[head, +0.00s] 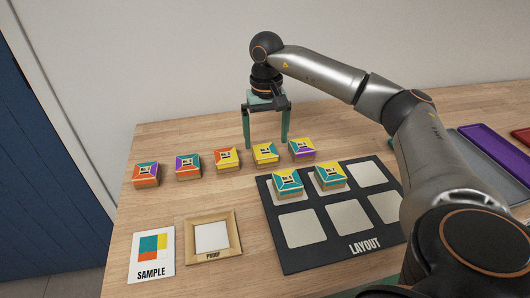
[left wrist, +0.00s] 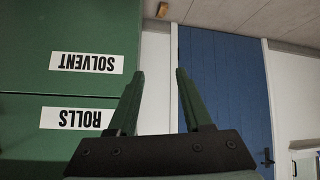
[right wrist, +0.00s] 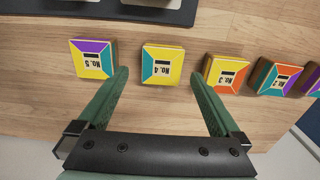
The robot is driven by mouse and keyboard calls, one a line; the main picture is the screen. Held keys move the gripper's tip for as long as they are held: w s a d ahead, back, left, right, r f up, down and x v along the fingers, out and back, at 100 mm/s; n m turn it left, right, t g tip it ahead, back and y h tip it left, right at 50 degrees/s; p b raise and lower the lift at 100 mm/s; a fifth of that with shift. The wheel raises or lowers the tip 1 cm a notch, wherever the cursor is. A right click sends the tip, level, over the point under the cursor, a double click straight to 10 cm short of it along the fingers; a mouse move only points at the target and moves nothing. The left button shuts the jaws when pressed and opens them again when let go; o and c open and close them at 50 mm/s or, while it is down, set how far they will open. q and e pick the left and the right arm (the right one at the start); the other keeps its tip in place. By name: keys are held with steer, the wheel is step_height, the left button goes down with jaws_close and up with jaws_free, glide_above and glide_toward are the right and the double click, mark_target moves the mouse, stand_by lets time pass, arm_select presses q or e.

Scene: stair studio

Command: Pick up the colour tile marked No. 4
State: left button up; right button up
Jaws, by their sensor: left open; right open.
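The No. 4 tile (head: 265,154) is a yellow and teal block, fourth from the left in a row on the wooden table. It also shows in the right wrist view (right wrist: 162,66), with its label upside down. My right gripper (head: 266,144) is open and points down behind and around this tile. In the right wrist view its fingers (right wrist: 162,78) are spread to either side of the tile, with nothing held. My left gripper (left wrist: 160,73) is open and empty, away from the table, and shows only in its own wrist view.
Close neighbours are the No. 5 tile (right wrist: 93,60) and No. 3 tile (right wrist: 226,74). A black layout board (head: 292,258) in front holds two tiles. A sample card (head: 152,270) and proof frame (head: 186,240) lie front left. My left gripper faces green drawers (left wrist: 65,20).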

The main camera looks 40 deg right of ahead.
mark_target(265, 151)
step_height(265, 151, down, 5)
steer(key=shift+a+r, duration=0.1)
steer(key=c, duration=1.4)
